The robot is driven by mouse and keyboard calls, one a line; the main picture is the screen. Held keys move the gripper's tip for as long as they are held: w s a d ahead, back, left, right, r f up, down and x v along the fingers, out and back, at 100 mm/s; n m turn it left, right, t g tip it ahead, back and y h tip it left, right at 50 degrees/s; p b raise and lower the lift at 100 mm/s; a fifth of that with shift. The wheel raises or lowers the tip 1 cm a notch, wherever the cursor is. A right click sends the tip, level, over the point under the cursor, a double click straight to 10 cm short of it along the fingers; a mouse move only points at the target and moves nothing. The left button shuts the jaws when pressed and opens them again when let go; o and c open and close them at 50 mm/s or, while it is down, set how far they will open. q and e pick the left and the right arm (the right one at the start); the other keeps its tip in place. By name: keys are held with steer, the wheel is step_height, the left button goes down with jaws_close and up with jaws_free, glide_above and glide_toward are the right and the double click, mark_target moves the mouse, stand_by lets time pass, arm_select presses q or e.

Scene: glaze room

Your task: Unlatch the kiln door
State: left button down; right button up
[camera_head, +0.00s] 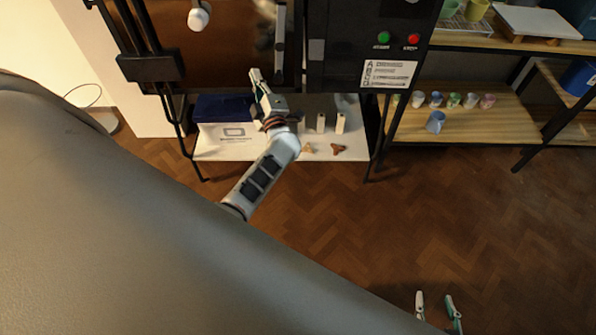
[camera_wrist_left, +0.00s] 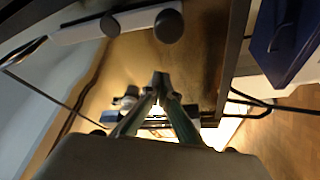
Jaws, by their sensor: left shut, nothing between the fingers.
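The kiln door (camera_head: 225,60) is a brown, shiny panel at the top of the head view. A grey vertical latch bar (camera_head: 280,45) runs along its right edge beside the dark control panel. My left gripper (camera_head: 254,76) is shut and empty, just left of the bar's lower end; I cannot tell whether it touches the bar or the door. In the left wrist view its closed fingertips (camera_wrist_left: 160,78) point toward the brown door surface (camera_wrist_left: 195,65). My right gripper (camera_head: 436,298) is open and empty, low over the floor, with its arm mostly hidden.
The control panel has a green button (camera_head: 384,37) and a red button (camera_head: 414,38). A dark blue box (camera_head: 222,108) and small pieces lie on the white shelf (camera_head: 350,150) under the kiln. Wooden shelving (camera_head: 480,118) with cups stands right. The herringbone floor (camera_head: 420,225) is clear.

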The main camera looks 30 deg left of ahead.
arm_select(q)
step_height(320, 180, up, 12)
steer(key=s+a+m+t+h+p, duration=0.25)
steer(key=m+t, duration=0.35)
steer(key=m, duration=0.8)
steer(key=s+d+f+h+b, duration=0.1)
steer(key=s+d+f, duration=0.3)
steer(key=s+d, duration=0.25)
steer(key=s+d+f+m+h+b, duration=0.1)
steer(key=d+f+m+h, duration=0.4)
steer(key=d+h, duration=0.15)
steer(key=s+d+f+m+h, duration=0.2)
steer(key=d+f+m+h, duration=0.25)
steer(key=d, duration=0.35)
steer(key=s+d+f+m+g+h, duration=0.1)
steer(key=s+d+f+g+h, duration=0.1)
steer(key=s+d+f, duration=0.2)
steer(key=s+d+f+m+g+h, duration=0.2)
steer(key=s+d+f, duration=0.3)
steer(key=f, duration=0.3)
steer(key=shift+f+g+b, duration=0.3)
steer(key=shift+g, duration=0.1)
arm_select(e)
steer(key=shift+s+a+f, duration=0.1)
steer(key=shift+s+a, duration=0.15)
steer(key=shift+a, duration=0.15)
arm_select(q)
steer(key=shift+s, duration=0.1)
